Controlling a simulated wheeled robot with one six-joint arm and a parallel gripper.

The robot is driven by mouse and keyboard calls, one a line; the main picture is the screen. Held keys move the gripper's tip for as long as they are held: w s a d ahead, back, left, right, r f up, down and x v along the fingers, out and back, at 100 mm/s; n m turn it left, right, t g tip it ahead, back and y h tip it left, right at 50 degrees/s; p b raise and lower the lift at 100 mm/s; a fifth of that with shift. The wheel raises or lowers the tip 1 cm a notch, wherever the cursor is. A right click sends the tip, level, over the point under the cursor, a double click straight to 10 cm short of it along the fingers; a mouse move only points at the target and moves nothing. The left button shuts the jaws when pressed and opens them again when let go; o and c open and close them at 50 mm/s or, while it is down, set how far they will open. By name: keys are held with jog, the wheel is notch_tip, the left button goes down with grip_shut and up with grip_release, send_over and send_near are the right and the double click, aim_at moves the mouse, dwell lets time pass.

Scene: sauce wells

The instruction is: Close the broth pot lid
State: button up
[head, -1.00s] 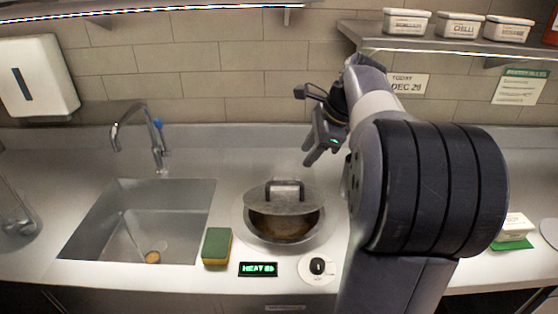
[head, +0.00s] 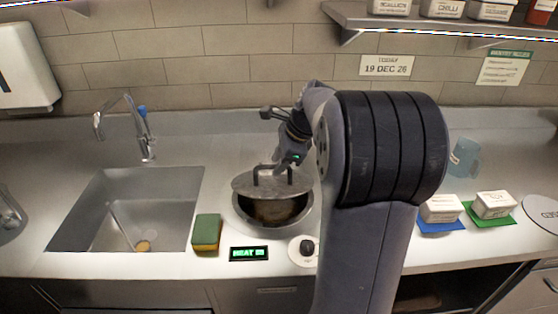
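The broth pot (head: 308,226) is a round metal well sunk in the counter, right of the sponge. Its grey lid (head: 248,186) is tilted up at the back, with a dark handle (head: 256,177) on top. The front of the pot is open and brownish contents (head: 274,212) show inside. My gripper (head: 284,165) is just behind and above the lid, close to its handle and upper edge. The arm partly hides the gripper, and I cannot tell whether its fingers touch the lid or how far apart they are.
A sink (head: 122,190) with a faucet is to the left. Two white tubs (head: 441,209) (head: 494,205) stand right of my arm.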

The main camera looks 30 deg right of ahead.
aim_at(281, 190)
grip_shut()
dwell(0.4)
jog(key=s+f+t+b, duration=0.1)
jog(key=f+b, duration=0.1)
jog(key=b, duration=0.2)
jog(key=s+a+f+t+b, duration=0.1)
jog(key=f+b, duration=0.1)
jog(key=b, duration=0.2)
jog(key=s+f+n+t+h+b, duration=0.1)
jog(key=f+b, duration=0.1)
jog(key=b, duration=0.2)
jog(key=shift+s+a+f+t, duration=0.3)
jog(key=shift+s+f+t, duration=0.05)
jog(key=shift+t, duration=0.05)
grip_release()
jog(key=shift+r, duration=0.1)
